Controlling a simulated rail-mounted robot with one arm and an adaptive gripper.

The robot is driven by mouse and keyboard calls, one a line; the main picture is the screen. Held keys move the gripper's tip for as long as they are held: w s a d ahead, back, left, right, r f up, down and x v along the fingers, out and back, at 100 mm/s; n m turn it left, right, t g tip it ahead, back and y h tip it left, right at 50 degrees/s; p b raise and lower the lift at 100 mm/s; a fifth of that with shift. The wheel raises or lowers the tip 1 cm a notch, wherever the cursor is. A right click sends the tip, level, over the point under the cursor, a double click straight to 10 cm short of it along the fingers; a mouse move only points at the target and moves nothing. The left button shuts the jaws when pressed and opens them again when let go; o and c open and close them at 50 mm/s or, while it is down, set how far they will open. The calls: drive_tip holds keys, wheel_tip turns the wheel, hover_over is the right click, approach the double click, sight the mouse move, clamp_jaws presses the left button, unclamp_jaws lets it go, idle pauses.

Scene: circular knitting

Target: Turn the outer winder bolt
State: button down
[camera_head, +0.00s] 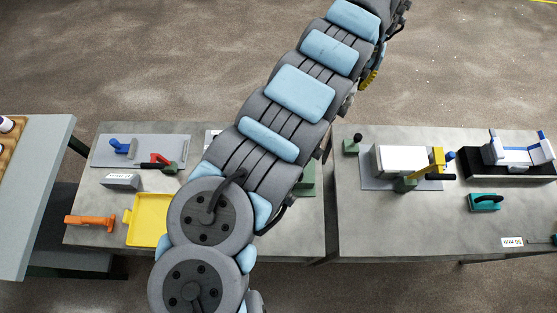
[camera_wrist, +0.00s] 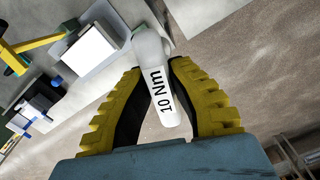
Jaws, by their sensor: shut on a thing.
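In the wrist view my gripper (camera_wrist: 158,70) has its two yellow-ribbed fingers shut on a white cylindrical tool (camera_wrist: 165,98) marked "10 Nm". The tool points away from the wrist, past the fingertips. It is held above the floor and table area. In the head view the arm runs to the top right, with a little yellow of the gripper showing at its edge; the held tool cannot be made out there. I cannot pick out the outer winder bolt in either view.
The right table (camera_head: 440,225) carries a white block (camera_head: 402,160), a yellow-handled fixture (camera_head: 438,162), a blue-and-white device (camera_head: 518,150) on a black base and a teal tool (camera_head: 485,202). The left table (camera_head: 190,215) holds a yellow tray (camera_head: 148,220) and an orange tool (camera_head: 90,221).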

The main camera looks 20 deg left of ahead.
wheel_tip(320, 180, down, 31)
drive_tip(key=b, duration=1.3)
idle(2.4)
drive_tip(key=shift+n, duration=0.7)
drive_tip(key=shift+s+a+p, duration=0.4)
drive_tip(key=shift+a+p, duration=0.25)
drive_tip(key=shift+p, duration=0.35)
drive_tip(key=shift+s+a+p, duration=0.4)
drive_tip(key=shift+a+p, duration=0.3)
drive_tip(key=shift+p, duration=0.35)
drive_tip(key=shift+s+a+p, duration=0.4)
drive_tip(key=shift+a+p, duration=0.25)
drive_tip(key=shift+p, duration=0.35)
